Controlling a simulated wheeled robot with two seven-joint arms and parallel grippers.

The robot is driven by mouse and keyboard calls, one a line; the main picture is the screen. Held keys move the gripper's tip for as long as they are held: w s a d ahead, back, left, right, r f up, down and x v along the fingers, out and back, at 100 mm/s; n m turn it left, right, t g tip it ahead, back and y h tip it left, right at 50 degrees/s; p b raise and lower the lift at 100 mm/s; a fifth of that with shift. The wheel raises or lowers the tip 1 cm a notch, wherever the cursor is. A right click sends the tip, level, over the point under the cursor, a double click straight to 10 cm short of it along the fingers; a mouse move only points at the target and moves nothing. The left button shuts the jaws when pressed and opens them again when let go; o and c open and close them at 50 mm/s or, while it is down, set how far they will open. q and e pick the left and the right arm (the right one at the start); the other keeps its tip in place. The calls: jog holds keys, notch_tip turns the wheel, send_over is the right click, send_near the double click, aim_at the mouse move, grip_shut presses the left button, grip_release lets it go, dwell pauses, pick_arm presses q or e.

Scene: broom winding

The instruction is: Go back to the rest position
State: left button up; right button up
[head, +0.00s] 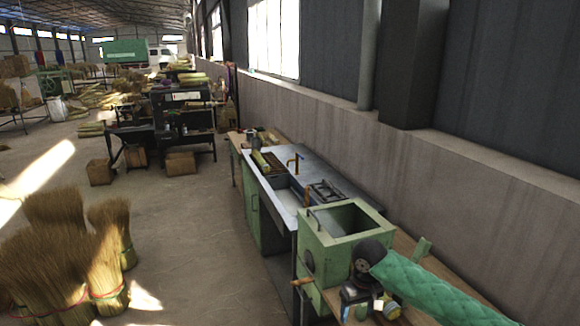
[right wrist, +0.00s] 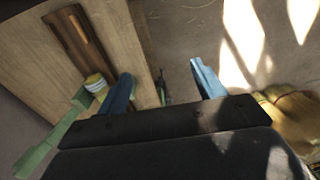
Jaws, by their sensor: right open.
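My right gripper (head: 360,308) is at the lower right of the head view, at the end of my green-sleeved arm, close to the green machine box and the near workbench. In the right wrist view its two blue fingers (right wrist: 164,86) are spread apart with nothing held between them. A small jar with a yellow band (right wrist: 97,84) stands on the wooden bench top, close beside the left-hand finger. My left gripper is not in view.
The green open-topped box (head: 345,220) stands on the bench. Behind it are a metal sink counter (head: 318,176) and a wall (head: 430,165). Straw bundles (head: 110,235) stand on the floor at left. The floor between (head: 195,240) is clear. The wrist view shows a brown board (right wrist: 78,42).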

jog(key=a+f+t+y+b, duration=0.1)
jog(key=a+f+y+b, duration=0.2)
jog(key=f, duration=1.7)
jog(key=s+f+m+t+b, duration=0.1)
jog(key=s+f, duration=0.3)
jog(key=f, duration=0.6)
jog(key=s+f+m+b, duration=0.15)
jog(key=s+f, duration=0.25)
jog(key=f, duration=0.7)
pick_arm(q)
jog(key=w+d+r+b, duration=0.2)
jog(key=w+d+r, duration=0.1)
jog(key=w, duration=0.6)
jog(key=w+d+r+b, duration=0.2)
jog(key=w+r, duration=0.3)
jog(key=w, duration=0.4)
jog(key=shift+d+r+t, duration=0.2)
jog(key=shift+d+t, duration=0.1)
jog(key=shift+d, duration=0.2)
pick_arm(e)
jog(key=s+d+f+h, duration=0.1)
jog(key=s+d+f, duration=0.1)
jog(key=s+f, duration=1.2)
jog(key=s+d+f+h, duration=0.2)
jog(key=s+f, duration=1.3)
jog(key=s, duration=0.4)
jog(key=shift+s+n, duration=0.15)
jog(key=shift+n, duration=0.2)
